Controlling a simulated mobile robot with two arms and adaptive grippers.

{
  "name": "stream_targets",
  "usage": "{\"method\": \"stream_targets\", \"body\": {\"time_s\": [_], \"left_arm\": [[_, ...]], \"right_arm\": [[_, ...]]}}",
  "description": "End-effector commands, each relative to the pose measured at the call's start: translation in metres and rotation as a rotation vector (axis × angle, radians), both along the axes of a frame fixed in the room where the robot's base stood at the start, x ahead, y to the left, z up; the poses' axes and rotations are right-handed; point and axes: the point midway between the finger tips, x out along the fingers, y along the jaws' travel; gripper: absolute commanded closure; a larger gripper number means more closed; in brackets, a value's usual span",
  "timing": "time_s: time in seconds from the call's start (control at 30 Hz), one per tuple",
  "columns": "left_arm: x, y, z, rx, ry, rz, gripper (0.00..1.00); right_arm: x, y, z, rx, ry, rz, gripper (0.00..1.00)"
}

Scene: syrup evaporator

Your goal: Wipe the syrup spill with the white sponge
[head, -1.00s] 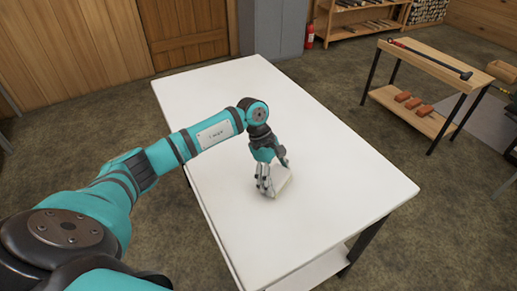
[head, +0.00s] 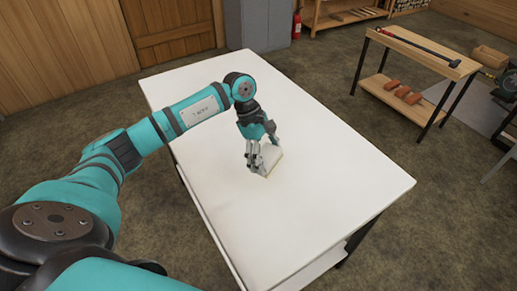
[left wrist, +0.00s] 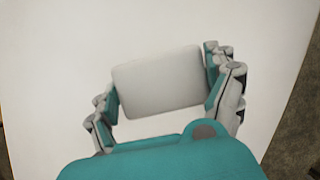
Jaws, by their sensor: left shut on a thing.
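My left gripper (head: 262,152) is shut on the white sponge (head: 270,158), low over the middle of the white table (head: 340,170). In the left wrist view the sponge (left wrist: 158,82) is a pale block with rounded corners, held between the two fingers of the gripper (left wrist: 165,88). The sponge looks tilted in the head view. I cannot tell whether its underside touches the tabletop. My right gripper is not in view.
The tabletop around the sponge is bare. A wooden bench (head: 425,50) with a long-handled tool (head: 415,43) and several orange-red blocks (head: 398,91) on its shelf stands to the right. A grey cabinet (head: 258,22) and a red extinguisher (head: 296,25) stand behind the table.

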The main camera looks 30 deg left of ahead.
Motion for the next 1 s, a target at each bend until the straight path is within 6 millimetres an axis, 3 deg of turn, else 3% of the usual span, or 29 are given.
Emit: {"method": "stream_targets", "body": {"time_s": [0.3,1.0], "left_arm": [[0.0,0.002,0.027,0.001,0.0,0.007,0.44],[0.0,0.002,0.027,0.0,0.0,0.008,0.44]], "right_arm": [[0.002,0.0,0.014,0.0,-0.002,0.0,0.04],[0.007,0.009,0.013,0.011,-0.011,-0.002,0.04]]}}
